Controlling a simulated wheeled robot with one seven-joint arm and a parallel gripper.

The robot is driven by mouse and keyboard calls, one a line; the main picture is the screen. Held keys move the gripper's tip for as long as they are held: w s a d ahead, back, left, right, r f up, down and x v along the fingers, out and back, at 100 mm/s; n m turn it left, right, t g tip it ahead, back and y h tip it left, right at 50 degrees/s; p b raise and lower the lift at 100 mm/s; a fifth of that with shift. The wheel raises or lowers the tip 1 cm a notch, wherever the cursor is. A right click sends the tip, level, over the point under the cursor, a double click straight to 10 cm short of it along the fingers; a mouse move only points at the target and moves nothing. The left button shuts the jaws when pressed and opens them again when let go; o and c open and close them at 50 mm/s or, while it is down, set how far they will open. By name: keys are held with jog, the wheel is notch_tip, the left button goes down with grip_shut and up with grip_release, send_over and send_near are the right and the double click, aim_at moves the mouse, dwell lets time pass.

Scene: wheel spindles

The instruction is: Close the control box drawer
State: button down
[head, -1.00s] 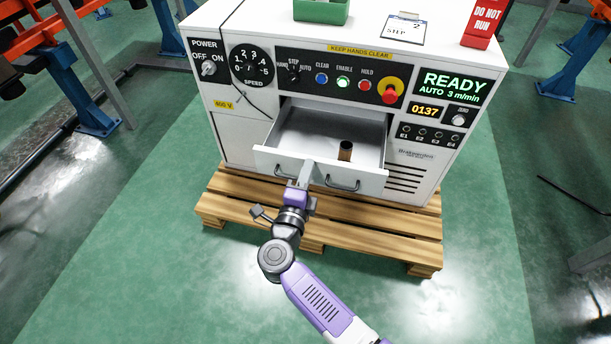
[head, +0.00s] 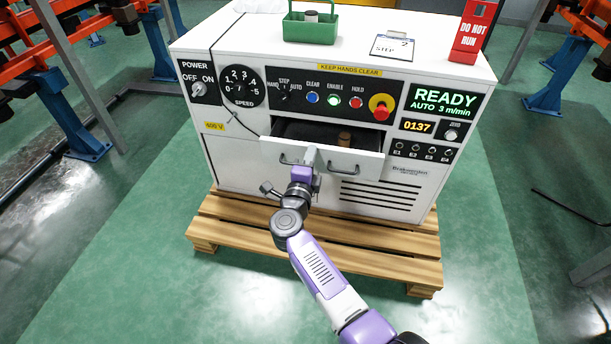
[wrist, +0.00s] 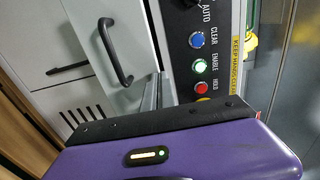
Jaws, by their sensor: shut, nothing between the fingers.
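The white control box (head: 230,150) stands on a wooden pallet in the head view. Its drawer (head: 368,160) is partly open, with a narrow gap showing behind its front panel. The front has two dark handles; one handle (wrist: 115,52) also shows in the wrist view. My gripper (head: 310,156) is shut and empty, with its tip at the middle of the drawer front, between the handles. It appears to touch the front panel. The fingertips are not clear in the wrist view.
A control panel with buttons and a red knob (head: 381,107) sits just above the drawer. A green tray (head: 310,32), a step card (head: 392,48) and a red sign (head: 474,32) are on top. The pallet (head: 330,235) juts out below. Green floor is clear in front.

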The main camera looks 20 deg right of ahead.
jog(key=b+x, duration=0.2)
jog(key=x, duration=0.5)
jog(key=shift+w+d+b, duration=0.1)
jog(key=shift+w+b, duration=0.05)
jog(key=shift+b, duration=0.2)
